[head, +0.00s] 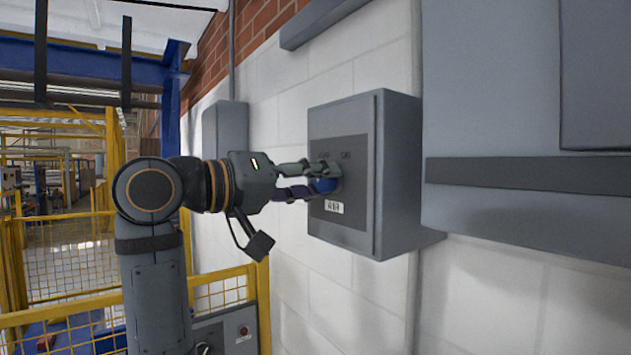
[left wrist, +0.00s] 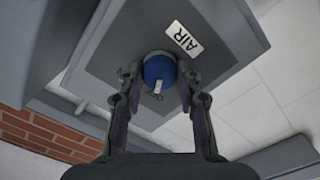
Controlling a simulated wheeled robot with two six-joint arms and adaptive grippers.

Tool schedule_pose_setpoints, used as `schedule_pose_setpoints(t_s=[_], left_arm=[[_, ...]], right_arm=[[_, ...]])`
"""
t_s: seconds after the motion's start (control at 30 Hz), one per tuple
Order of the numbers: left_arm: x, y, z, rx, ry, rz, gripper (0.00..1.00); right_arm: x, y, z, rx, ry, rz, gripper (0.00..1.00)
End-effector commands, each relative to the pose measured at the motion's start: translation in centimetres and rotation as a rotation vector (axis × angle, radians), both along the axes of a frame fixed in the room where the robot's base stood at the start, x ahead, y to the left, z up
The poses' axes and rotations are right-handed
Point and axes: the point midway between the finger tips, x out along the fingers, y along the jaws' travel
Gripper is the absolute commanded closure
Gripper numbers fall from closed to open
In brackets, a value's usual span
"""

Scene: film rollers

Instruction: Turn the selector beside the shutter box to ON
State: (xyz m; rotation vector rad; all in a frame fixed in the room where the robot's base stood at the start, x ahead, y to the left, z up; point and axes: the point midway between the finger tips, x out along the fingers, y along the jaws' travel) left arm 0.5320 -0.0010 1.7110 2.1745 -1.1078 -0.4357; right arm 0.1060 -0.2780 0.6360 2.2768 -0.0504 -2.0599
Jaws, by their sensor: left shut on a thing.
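The selector is a blue round knob (head: 328,185) on the front of a grey wall box (head: 400,170). The knob (left wrist: 160,70) has a white pointer mark near its rim in the left wrist view. A white label (left wrist: 182,39) beside it reads AIR. Small markings above the knob are too blurred to read. My left gripper (head: 318,180) reaches in from the left and is shut on the knob. In the left wrist view its two fingers (left wrist: 160,76) lie on either side of the knob. My right gripper is not in view.
A large grey cabinet (head: 490,110) with a dark band stands to the right. A smaller grey box (head: 225,130) is on the white block wall behind my left arm. Yellow mesh fencing (head: 70,255) and a control panel with a red button (head: 243,331) are at the lower left.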

Motion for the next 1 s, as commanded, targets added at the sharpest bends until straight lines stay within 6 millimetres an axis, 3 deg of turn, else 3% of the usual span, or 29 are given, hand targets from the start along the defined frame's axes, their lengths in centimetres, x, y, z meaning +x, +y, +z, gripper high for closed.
schedule_pose_setpoints(t_s=[0.47, 1.0], left_arm=[[0.0, 0.0, -0.2, 0.059, -0.085, 0.001, 0.97], [-0.1, 0.0, -0.2, 0.341, -0.475, 0.002, 0.97]], right_arm=[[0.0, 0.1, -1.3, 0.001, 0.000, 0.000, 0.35], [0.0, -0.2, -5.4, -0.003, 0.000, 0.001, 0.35]])
